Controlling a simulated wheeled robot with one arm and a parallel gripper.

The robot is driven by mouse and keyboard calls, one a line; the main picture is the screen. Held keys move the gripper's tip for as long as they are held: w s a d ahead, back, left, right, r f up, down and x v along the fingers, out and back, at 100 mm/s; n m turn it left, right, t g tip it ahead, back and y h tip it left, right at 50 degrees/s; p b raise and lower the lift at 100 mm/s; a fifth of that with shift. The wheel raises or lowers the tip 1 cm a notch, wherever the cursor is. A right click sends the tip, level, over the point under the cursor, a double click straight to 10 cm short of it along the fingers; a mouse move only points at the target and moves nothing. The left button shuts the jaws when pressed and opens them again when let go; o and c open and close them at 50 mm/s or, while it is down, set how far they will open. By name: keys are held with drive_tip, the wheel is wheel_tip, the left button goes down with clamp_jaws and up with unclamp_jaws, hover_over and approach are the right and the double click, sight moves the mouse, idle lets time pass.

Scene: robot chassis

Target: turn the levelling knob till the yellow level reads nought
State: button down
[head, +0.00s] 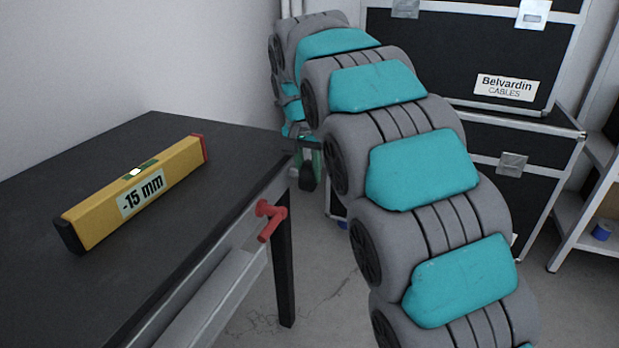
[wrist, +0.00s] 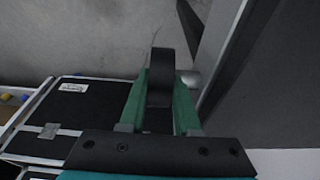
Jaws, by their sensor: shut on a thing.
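The yellow level (head: 135,193) lies on the dark table top (head: 90,160). Its label reads -15 mm. My gripper (head: 309,160) is at the far right corner of the table, partly hidden by my arm. In the wrist view, my gripper (wrist: 160,92) has its green fingers closed on the sides of a dark round knob (wrist: 160,65). A short grey shaft (wrist: 191,78) shows beside the knob, toward the table. The knob also shows dark below the fingers in the head view (head: 307,180).
A red crank handle (head: 270,218) sticks out from the table's near right side. Black cases (head: 480,50) with metal edges stand behind my arm. A shelf (head: 580,220) is at the far right. Bare floor shows beside the table leg (head: 285,270).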

drive_tip(key=t+b, duration=0.1)
drive_tip(key=b, duration=0.1)
drive_tip(key=t+h+b, duration=0.1)
drive_tip(key=t+b, duration=0.1)
drive_tip(key=f+t+b, duration=0.1)
drive_tip(key=t+b, duration=0.1)
drive_tip(key=b, duration=0.1)
drive_tip(key=shift+s+a+h, duration=0.1)
drive_tip(key=shift+s+h, duration=0.3)
drive_tip(key=t+b, duration=0.2)
drive_tip(key=b, duration=0.1)
drive_tip(key=shift+s+h, duration=0.1)
drive_tip(key=shift+h, duration=0.3)
drive_tip(key=shift+a+r, duration=0.1)
drive_tip(key=c, duration=0.6)
unclamp_jaws()
drive_tip(key=shift+r, duration=0.1)
